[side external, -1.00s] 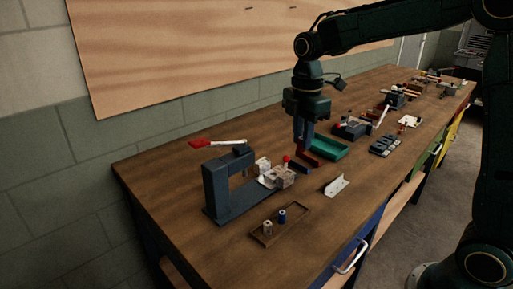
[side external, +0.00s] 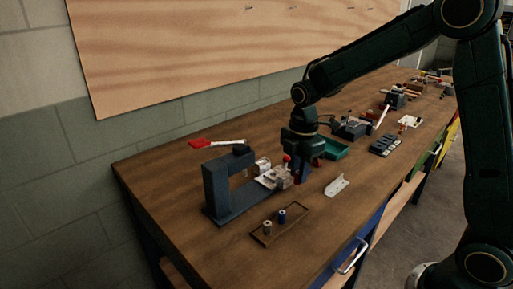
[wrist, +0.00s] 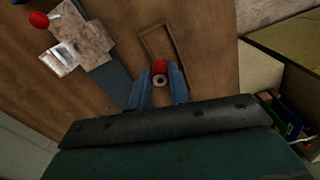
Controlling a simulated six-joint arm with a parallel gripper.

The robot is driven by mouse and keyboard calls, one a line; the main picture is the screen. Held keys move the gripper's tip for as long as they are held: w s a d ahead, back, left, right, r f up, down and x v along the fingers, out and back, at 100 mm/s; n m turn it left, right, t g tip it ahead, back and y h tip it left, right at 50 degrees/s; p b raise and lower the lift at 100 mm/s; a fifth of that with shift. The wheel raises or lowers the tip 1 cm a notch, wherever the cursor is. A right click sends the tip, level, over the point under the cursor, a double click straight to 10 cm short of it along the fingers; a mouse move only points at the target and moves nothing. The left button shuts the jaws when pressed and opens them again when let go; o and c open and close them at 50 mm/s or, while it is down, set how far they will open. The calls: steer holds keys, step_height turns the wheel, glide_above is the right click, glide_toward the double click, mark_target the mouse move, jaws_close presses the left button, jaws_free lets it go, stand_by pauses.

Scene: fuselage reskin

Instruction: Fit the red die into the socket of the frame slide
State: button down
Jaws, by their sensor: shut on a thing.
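My gripper (wrist: 160,82) is shut on the red die (wrist: 159,66), a small cylinder with a pale, holed end, held between the fingertips in the wrist view. In the side view my gripper (side external: 299,172) is low over the bench, just right of the frame slide (side external: 272,180). The slide is a pale metal block assembly with a red knob, beside the dark grey C-shaped frame (side external: 216,190). The slide also shows at upper left in the wrist view (wrist: 85,42), apart from the die. I cannot make out the socket.
A shallow wooden tray (side external: 262,238) with two small spool-like pieces stands in front of the frame. A pale angle bracket (side external: 337,186) lies to the right.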

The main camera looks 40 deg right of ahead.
step_height(320, 180, down, 6)
steer(key=shift+r, duration=0.1)
steer(key=shift+f, duration=1.95)
steer(key=shift+f, duration=0.15)
steer(key=c, duration=1.3)
jaws_free()
